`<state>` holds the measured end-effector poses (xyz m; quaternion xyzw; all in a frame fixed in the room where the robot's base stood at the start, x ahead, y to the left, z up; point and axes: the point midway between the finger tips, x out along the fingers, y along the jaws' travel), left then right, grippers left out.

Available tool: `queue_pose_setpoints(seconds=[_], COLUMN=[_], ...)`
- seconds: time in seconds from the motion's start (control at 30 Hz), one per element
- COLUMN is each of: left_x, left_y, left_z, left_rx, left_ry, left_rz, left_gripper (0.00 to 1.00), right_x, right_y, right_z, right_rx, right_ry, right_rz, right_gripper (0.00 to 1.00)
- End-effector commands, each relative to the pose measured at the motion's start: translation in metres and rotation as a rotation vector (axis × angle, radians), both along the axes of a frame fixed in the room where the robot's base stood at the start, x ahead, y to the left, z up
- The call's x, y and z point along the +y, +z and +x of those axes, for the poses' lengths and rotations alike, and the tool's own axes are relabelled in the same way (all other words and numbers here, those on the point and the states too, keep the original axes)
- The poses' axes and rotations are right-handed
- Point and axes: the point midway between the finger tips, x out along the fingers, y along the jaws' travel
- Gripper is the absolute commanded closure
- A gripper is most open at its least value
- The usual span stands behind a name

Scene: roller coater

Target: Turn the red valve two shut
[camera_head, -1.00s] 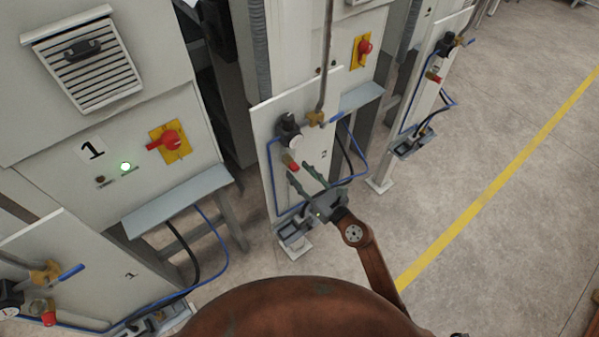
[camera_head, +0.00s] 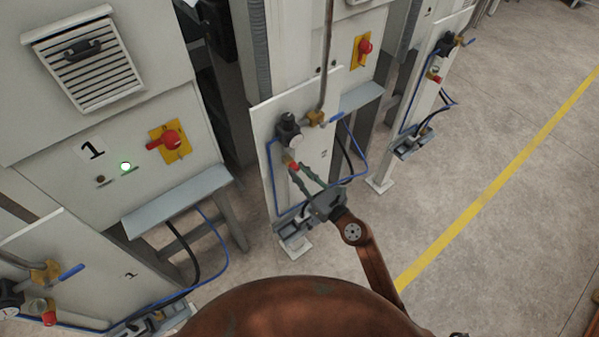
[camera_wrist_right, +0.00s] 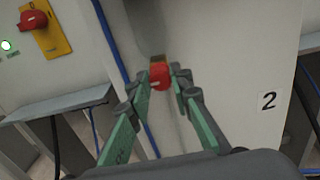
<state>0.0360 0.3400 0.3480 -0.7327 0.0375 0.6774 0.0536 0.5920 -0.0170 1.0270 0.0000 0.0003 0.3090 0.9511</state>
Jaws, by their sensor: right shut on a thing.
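The red valve two (camera_head: 293,166) is a small red handle on the white panel (camera_head: 262,122) of the middle station. In the right wrist view the red valve (camera_wrist_right: 160,76) sits between the fingertips of my right gripper (camera_wrist_right: 160,80), below a brass fitting, and a label "2" shows on the panel to its right. My right gripper (camera_head: 296,170) reaches up from the lower right in the head view, its green fingers closed on the red valve. My left gripper is not in view.
A dark gauge (camera_head: 288,131) and a brass valve with a blue lever (camera_head: 316,118) are above on the same panel. Blue hoses loop beside it. Station 1 with a red switch (camera_head: 168,140) stands at left. Open floor (camera_head: 480,240) lies to the right.

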Motion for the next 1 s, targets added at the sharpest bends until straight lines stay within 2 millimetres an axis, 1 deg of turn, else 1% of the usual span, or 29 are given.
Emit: queue_pose_setpoints(seconds=[0.17,0.37,0.57,1.0], left_x=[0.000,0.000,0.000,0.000], left_y=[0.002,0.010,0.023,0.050], left_z=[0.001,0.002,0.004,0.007], left_rx=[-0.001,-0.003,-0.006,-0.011], left_ry=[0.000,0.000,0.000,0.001], left_rz=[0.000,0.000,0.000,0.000], left_gripper=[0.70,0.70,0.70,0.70], right_x=[-0.001,0.000,-0.001,-0.002], right_y=[0.000,0.002,0.003,0.002], right_z=[0.000,0.000,0.000,0.001], right_rx=[0.010,0.056,0.145,0.389], right_ry=[-0.001,-0.001,-0.001,-0.001], right_rz=[0.014,0.075,0.198,0.534], right_gripper=[1.00,1.00,1.00,1.00])
